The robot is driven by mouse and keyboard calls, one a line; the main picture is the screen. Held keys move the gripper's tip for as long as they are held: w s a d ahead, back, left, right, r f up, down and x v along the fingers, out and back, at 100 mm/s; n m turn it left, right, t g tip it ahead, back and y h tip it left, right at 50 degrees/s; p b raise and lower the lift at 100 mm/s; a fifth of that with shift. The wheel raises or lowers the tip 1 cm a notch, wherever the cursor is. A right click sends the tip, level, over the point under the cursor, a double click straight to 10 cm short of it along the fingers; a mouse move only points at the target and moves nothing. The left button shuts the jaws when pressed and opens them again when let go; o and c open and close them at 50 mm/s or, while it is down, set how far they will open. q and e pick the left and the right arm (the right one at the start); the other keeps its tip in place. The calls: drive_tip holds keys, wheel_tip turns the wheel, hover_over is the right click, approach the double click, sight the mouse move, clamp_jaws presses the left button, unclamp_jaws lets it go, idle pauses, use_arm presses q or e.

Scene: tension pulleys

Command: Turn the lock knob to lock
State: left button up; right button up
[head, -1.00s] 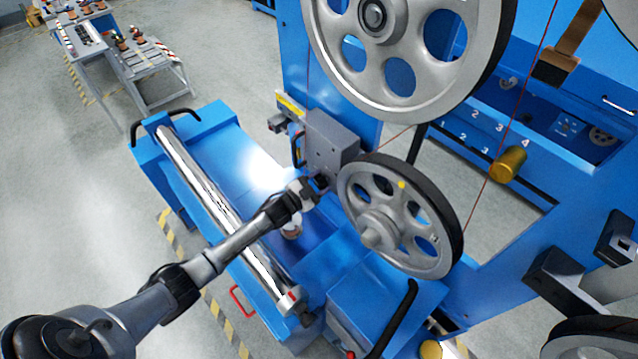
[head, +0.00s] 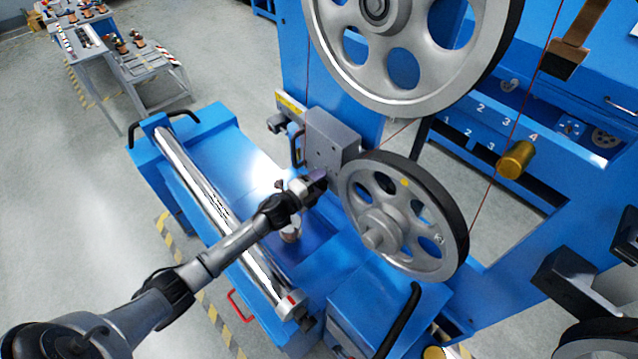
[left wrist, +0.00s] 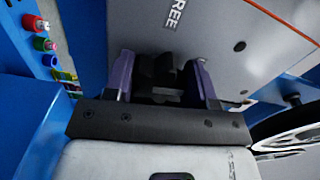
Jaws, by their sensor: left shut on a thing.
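The lock knob (left wrist: 163,72) is a small black part on the face of a grey box (head: 330,142), seen close up in the left wrist view. The word "FREE" is printed on the box's face (left wrist: 215,45) above it. My left gripper (head: 320,181) is at the box's lower front. In the left wrist view its two purple-grey fingers (left wrist: 163,82) stand on either side of the knob and are shut on it. In the head view the gripper hides the knob. My right gripper is not clearly in view.
A spoked pulley (head: 405,215) is close to the right of my left gripper, with a larger pulley (head: 405,50) above. A chrome roller (head: 215,210) lies below my left arm. Coloured buttons (left wrist: 42,45) show at the left wrist view's left edge.

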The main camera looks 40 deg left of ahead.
use_arm(q)
drive_tip(key=shift+f+m, duration=0.1)
drive_tip(key=shift+m, duration=0.6)
drive_tip(key=o, duration=0.9)
drive_tip(key=shift+s, duration=0.15)
drive_tip(key=s+a+b, duration=0.1)
drive_tip(key=s+a, duration=0.1)
drive_tip(key=s, duration=1.1)
drive_tip(key=shift+s, duration=0.2)
drive_tip(key=shift+a, duration=0.1)
